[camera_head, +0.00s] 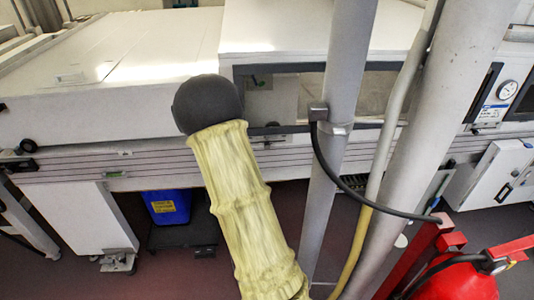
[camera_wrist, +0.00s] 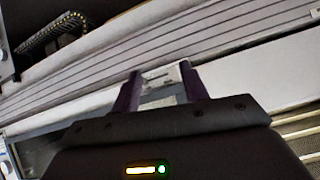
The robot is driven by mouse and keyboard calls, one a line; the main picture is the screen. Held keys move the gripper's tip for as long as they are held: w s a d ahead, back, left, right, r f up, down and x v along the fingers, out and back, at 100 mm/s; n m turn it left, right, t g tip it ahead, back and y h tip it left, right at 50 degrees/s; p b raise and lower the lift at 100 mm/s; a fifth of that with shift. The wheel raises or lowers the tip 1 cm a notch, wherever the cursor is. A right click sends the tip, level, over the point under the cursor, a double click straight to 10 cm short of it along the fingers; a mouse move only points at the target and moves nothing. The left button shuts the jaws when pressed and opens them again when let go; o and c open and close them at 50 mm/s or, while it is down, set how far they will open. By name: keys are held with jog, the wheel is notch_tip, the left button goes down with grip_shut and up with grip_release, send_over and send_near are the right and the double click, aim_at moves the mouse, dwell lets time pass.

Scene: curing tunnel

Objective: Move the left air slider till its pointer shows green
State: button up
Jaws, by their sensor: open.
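My gripper (camera_wrist: 160,74) shows in the wrist view with its two dark purple fingers apart. A small pale metallic piece (camera_wrist: 163,79) shows between the fingertips, at the edge of a light grooved rail (camera_wrist: 205,42). It may be part of the left air slider, but I cannot tell, nor whether the fingers touch it. No pointer or green zone can be made out there. In the head view, my yellow-sleeved arm reaches toward the machine and hides my gripper. A small light fitting (camera_head: 116,173) sits on the grooved rail left of the arm.
The white tunnel housing (camera_head: 120,85) fills the back, with a dark-framed window (camera_head: 330,90). Grey posts (camera_head: 345,90) and a hanging black cable stand just right of my arm. A red extinguisher (camera_head: 455,280) is at lower right. A blue bin (camera_head: 168,207) is under the machine.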

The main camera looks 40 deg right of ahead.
aim_at(267, 147)
jog(key=s+d+f+t+h+b, duration=0.2)
jog(key=d+t, duration=0.4)
jog(key=d, duration=0.4)
jog(key=shift+d+f+h, duration=0.35)
jog(key=shift+f+h, duration=0.3)
jog(key=shift+h, duration=0.05)
jog(key=shift+w, duration=0.1)
jog(key=p+x, duration=0.1)
jog(key=x, duration=1)
jog(key=p+x, duration=0.1)
jog(key=x, duration=0.5)
jog(key=shift+w+r+p, duration=0.2)
jog(key=shift+r+p, duration=0.05)
jog(key=shift+p, duration=0.1)
grip_shut()
